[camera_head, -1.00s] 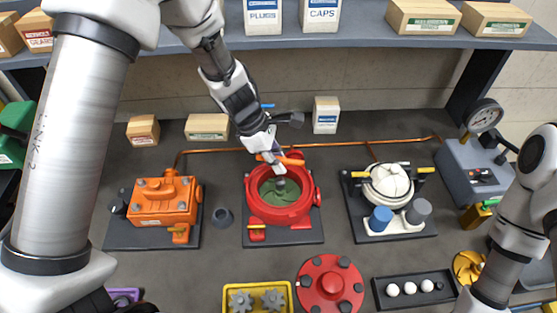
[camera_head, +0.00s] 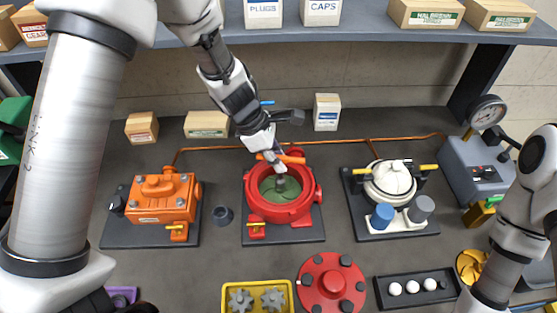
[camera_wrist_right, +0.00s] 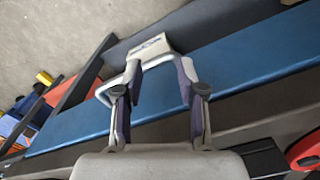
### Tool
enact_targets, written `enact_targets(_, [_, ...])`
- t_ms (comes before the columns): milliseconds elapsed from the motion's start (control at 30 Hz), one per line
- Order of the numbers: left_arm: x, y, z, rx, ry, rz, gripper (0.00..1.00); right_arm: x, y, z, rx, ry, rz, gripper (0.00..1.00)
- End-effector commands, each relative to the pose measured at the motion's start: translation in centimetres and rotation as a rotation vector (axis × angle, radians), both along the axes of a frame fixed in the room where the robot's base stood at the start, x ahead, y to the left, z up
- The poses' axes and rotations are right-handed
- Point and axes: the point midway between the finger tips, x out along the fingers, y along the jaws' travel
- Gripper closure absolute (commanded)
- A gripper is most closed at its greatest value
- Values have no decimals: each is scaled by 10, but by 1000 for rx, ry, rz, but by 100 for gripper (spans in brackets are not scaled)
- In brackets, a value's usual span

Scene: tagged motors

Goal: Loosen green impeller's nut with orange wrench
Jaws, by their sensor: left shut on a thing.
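The green impeller (camera_head: 267,186) sits inside the round red housing (camera_head: 309,204) at the middle of the table in the head view. A small dark nut or hub stands at its centre, partly hidden by my left gripper. My left gripper (camera_head: 272,160) reaches down over the housing's back rim, shut on the orange wrench (camera_head: 293,159). The wrench lies across above the rear of the housing; whether its jaw is around the nut cannot be told. My right gripper (camera_wrist_right: 160,95) is open in the right wrist view, with nothing clearly between its fingers.
An orange pump (camera_head: 160,198) stands left of the housing and a white-topped unit (camera_head: 390,183) right of it. A red cover (camera_head: 331,284) and yellow gear tray (camera_head: 229,309) lie in front. A shelf (camera_head: 365,34) spans the back.

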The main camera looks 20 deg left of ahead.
Motion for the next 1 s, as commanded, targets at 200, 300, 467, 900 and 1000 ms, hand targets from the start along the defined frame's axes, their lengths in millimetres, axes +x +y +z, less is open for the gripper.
enact_targets(200, [-1,0,-8,0,-1,228,100,0,0,-35,0,1,0,60])
enact_targets(300, [-2,0,-6,0,0,320,100,0,0,-42,0,0,1,60])
enact_targets(467, [-2,0,-3,-1,3,366,100,-1,0,-43,0,1,0,60])
enact_targets(900, [-4,-2,-9,10,3,658,100,0,0,-70,-2,0,-2,60])
enact_targets(1000, [-4,-2,-6,11,6,776,100,-1,0,-71,-2,2,-2,60])
